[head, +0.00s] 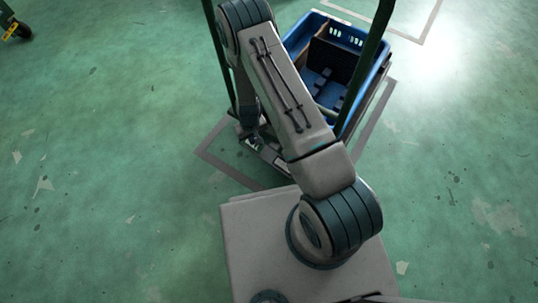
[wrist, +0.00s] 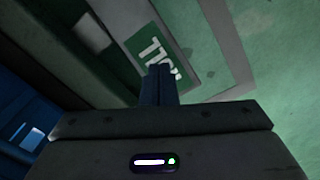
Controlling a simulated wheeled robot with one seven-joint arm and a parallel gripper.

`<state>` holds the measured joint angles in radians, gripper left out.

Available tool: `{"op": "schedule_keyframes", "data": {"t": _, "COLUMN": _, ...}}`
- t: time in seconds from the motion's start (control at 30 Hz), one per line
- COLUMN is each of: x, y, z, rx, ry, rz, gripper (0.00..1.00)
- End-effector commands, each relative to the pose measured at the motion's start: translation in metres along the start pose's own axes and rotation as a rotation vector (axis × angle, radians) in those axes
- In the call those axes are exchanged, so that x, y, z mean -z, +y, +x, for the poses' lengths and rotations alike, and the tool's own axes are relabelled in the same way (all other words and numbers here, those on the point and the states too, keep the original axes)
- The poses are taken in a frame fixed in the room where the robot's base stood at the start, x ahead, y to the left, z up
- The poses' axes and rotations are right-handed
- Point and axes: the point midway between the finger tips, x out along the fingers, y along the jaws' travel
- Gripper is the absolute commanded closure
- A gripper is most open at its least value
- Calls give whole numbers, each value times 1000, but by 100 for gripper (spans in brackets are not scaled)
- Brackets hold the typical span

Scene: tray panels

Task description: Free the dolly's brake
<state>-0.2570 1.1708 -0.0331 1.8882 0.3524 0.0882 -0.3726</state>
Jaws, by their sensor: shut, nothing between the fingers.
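The dolly, with dark green handle posts (head: 367,68), stands past my base in the head view, partly hidden by my arm. My gripper (wrist: 160,70) points down beside a green label with white characters (wrist: 178,66) in the wrist view. Its two dark fingers are together with nothing between them. In the head view it is mostly hidden behind my arm, low at the dolly's near left corner. I cannot make out the brake in either view, nor whether the fingers touch anything.
A blue crate (head: 376,84) with dividers rides on the dolly; its blue side also shows in the wrist view (wrist: 28,128). Grey lines (head: 218,142) mark the green floor around the dolly. Another wheel with a yellow tag (head: 14,30) is at the far left. Floor on both sides is clear.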

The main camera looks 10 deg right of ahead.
Motion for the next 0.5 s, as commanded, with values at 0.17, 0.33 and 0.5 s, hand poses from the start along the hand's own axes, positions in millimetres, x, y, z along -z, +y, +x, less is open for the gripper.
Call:
{"op": "schedule_keyframes", "data": {"t": 0.17, "x": 0, "y": 0, "z": 3, "rx": 0, "ry": 0, "rz": 0, "gripper": 100}}
{"op": "schedule_keyframes", "data": {"t": 0.33, "x": 0, "y": 0, "z": 6, "rx": 0, "ry": 0, "rz": 0, "gripper": 100}}
{"op": "schedule_keyframes", "data": {"t": 0.5, "x": 0, "y": 0, "z": 9, "rx": 0, "ry": 0, "rz": 0, "gripper": 100}}
